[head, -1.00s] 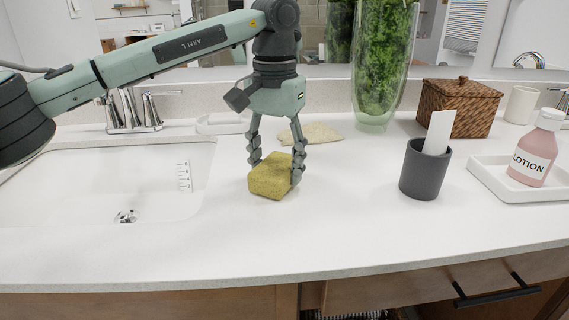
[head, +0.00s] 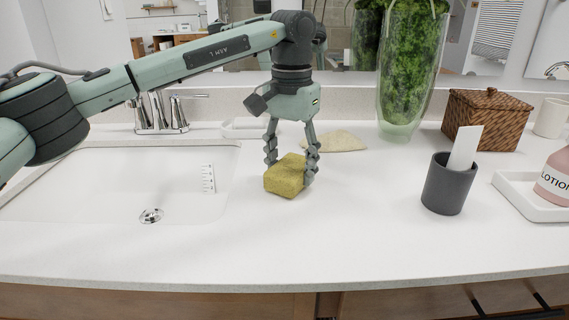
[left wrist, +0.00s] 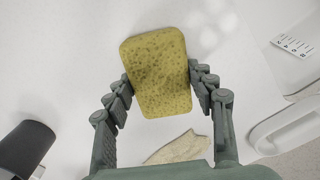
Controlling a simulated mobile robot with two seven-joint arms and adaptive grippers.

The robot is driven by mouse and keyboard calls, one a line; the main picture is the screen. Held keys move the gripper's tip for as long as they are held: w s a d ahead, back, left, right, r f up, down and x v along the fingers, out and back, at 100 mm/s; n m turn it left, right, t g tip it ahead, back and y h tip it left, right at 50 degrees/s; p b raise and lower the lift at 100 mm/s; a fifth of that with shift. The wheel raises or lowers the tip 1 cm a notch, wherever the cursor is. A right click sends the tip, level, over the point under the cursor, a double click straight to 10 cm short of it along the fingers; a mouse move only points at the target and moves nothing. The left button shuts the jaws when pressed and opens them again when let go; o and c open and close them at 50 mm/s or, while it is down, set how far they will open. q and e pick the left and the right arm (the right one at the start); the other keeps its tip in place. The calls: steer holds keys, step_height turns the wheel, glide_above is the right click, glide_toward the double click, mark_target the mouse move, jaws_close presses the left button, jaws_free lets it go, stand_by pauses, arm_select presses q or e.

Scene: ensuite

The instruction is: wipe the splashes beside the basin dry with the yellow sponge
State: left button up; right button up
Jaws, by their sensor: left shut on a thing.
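The yellow sponge (head: 284,177) is between the fingers of my left gripper (head: 291,163), which is shut on it. The sponge is at or just above the white counter, right of the basin (head: 105,185); I cannot tell whether it touches. The left wrist view also shows the sponge (left wrist: 157,72), slightly tilted between the fingertips. Faint pale round spots, perhaps the splashes (left wrist: 209,37), show on the counter beside the sponge, on the basin side. I cannot make them out in the head view. My right gripper is not in view.
A tan cloth (head: 335,142) lies behind the sponge, and a white dish (head: 243,129) stands behind it to the left. A glass vase (head: 409,90), a dark cup (head: 448,186), a woven box (head: 486,120) and a lotion tray (head: 520,195) stand to the right. The front counter is clear.

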mark_target(302, 157)
arm_select(q)
steer(key=shift+w+d+f, duration=0.1)
steer(key=shift+w+d, duration=1.1)
steer(key=shift+w, duration=0.25)
steer(key=shift+d, duration=3.05)
steer(key=shift+r, duration=0.2)
step_height(302, 157, up, 6)
step_height(302, 157, up, 3)
